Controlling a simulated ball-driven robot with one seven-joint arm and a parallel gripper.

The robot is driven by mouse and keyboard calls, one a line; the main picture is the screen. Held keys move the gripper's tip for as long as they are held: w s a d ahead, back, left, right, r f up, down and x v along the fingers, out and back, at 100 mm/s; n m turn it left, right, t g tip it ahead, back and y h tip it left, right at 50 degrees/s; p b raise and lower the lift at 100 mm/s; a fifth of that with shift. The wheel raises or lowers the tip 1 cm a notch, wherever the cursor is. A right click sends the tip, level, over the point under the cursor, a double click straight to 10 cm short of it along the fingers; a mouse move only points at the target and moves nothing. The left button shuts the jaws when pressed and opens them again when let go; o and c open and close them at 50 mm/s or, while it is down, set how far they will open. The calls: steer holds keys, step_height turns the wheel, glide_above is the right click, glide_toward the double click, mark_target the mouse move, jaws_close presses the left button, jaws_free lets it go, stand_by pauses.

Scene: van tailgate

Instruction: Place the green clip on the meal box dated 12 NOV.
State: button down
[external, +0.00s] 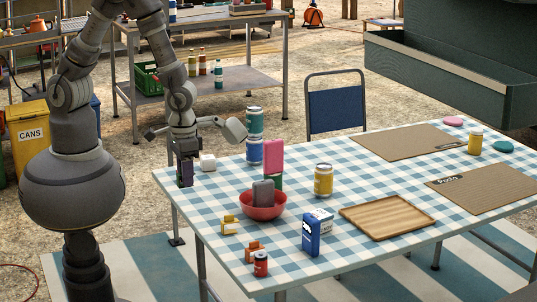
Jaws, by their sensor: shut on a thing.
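My gripper (186,172) points down at the left corner of the checked table (300,270). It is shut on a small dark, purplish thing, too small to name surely. A green patch (275,182) shows below a pink upright block (273,158) behind the red bowl; I cannot tell if it is the green clip. A yellow clip-like piece (230,226) and an orange one (253,250) lie near the table's left edge. I cannot pick out a meal box dated 12 NOV, as no date is readable.
A red bowl (263,210) holds a grey block. A white block (207,162) is beside my gripper. A blue-white carton (317,232), yellow jar (323,181), stacked cans (254,137), wooden tray (387,218) and brown boards (480,190) occupy the table. A blue chair (335,110) stands behind.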

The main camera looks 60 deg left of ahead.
steer(key=w+d, duration=0.3)
steer(key=w, duration=0.6)
steer(key=b, duration=0.4)
glide_above(318, 214)
steer(key=f, duration=0.7)
steer(key=shift+s+a, duration=0.25)
steer(key=shift+s, duration=0.1)
steer(key=shift+w+d+r, duration=0.1)
steer(key=shift+w+d, duration=0.2)
steer(key=shift+w, duration=0.1)
steer(key=shift+f+b, duration=0.9)
steer(key=shift+f, duration=0.8)
